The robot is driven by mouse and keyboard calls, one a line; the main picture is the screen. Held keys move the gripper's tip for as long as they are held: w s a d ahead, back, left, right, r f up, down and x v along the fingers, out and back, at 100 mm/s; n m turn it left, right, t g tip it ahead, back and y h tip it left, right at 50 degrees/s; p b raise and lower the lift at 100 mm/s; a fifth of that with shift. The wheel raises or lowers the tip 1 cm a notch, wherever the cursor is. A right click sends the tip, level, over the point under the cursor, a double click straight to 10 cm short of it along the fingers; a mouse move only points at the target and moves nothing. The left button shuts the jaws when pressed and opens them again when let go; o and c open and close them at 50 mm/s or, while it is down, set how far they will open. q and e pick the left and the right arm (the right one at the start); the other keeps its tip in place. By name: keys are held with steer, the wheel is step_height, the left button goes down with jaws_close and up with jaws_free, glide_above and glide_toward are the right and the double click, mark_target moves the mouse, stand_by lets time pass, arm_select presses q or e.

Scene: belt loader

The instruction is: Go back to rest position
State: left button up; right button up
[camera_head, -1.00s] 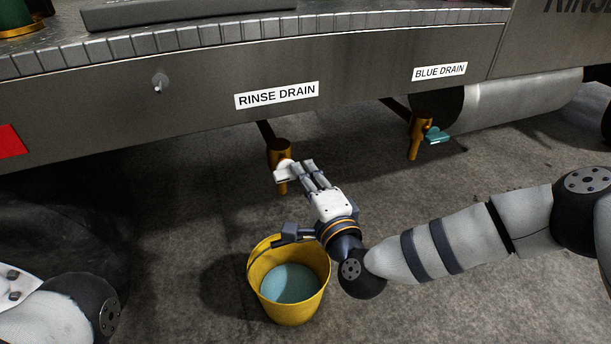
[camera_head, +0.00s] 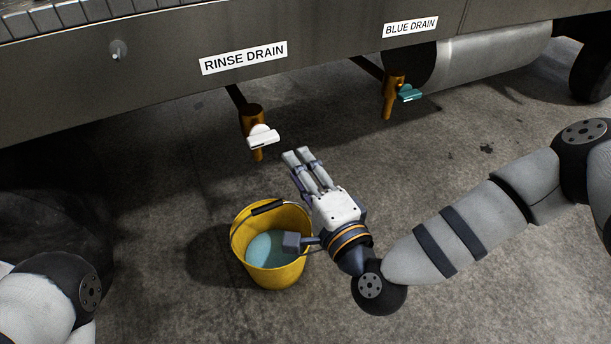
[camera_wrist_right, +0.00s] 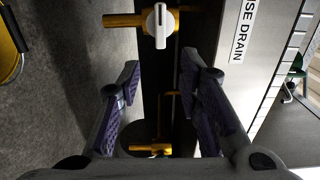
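My right gripper (camera_head: 301,160) is open and empty, in front of and a little below the rinse drain valve. In the right wrist view its two fingers (camera_wrist_right: 160,82) stand apart with nothing between them. The rinse drain valve (camera_head: 252,115) is a brass tap with a white handle (camera_head: 264,137). The white handle also shows in the right wrist view (camera_wrist_right: 160,25), beyond the fingertips and apart from them. My left arm shows at the lower left in the head view, but its gripper is out of view.
A yellow bucket (camera_head: 280,277) with blue liquid stands on the concrete floor, close to my right wrist. The blue drain valve (camera_head: 389,98) with a teal handle hangs further right. The loader's metal side (camera_head: 160,95) runs above both valves.

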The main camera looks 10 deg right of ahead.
steer(key=shift+v, duration=1.4)
